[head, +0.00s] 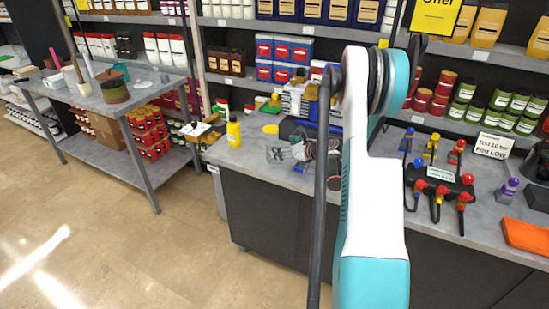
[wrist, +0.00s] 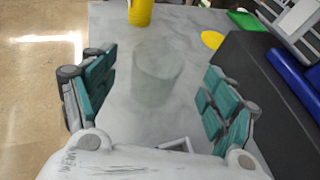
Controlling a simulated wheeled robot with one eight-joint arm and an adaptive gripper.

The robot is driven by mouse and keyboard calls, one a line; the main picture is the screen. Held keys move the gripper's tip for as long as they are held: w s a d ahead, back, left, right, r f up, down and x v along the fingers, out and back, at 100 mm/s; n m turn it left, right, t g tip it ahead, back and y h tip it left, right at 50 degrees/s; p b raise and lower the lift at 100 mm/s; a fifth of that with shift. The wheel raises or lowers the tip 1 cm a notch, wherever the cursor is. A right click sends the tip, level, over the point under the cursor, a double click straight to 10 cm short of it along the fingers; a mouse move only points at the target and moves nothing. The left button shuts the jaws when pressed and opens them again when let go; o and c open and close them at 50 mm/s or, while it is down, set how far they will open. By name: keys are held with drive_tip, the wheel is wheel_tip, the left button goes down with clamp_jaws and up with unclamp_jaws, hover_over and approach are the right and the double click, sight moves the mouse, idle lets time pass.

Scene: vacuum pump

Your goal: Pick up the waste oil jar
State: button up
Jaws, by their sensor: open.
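The waste oil jar (wrist: 157,78) is a faint, see-through cylinder on the grey bench top (wrist: 113,22) in the wrist view. It looks upright, and little of it stands out from the bench. My gripper (wrist: 156,68) is open, with one teal-padded finger to the left of the jar and one to the right. Bare bench shows between the jar and both fingers, so neither seems to touch it.
A yellow bottle (head: 233,133) stands near the bench's left end, beyond the jar in the wrist view. A dark block (wrist: 262,85) lies close to the right finger. A yellow disc (wrist: 211,40) and a green item (wrist: 246,20) lie beyond. The bench left of the jar is clear.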

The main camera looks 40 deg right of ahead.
drive_tip(key=shift+x, duration=0.9)
drive_tip(key=w+f+b, duration=0.1)
drive_tip(key=w+f, duration=0.1)
drive_tip(key=w, duration=0.1)
drive_tip(key=shift+w+f+b, duration=0.2)
drive_tip(key=shift+f+b, duration=0.05)
drive_tip(key=shift+b, duration=0.15)
drive_tip(key=shift+w, duration=0.45)
drive_tip(key=shift+c, duration=0.6)
drive_tip(key=c, duration=1.1)
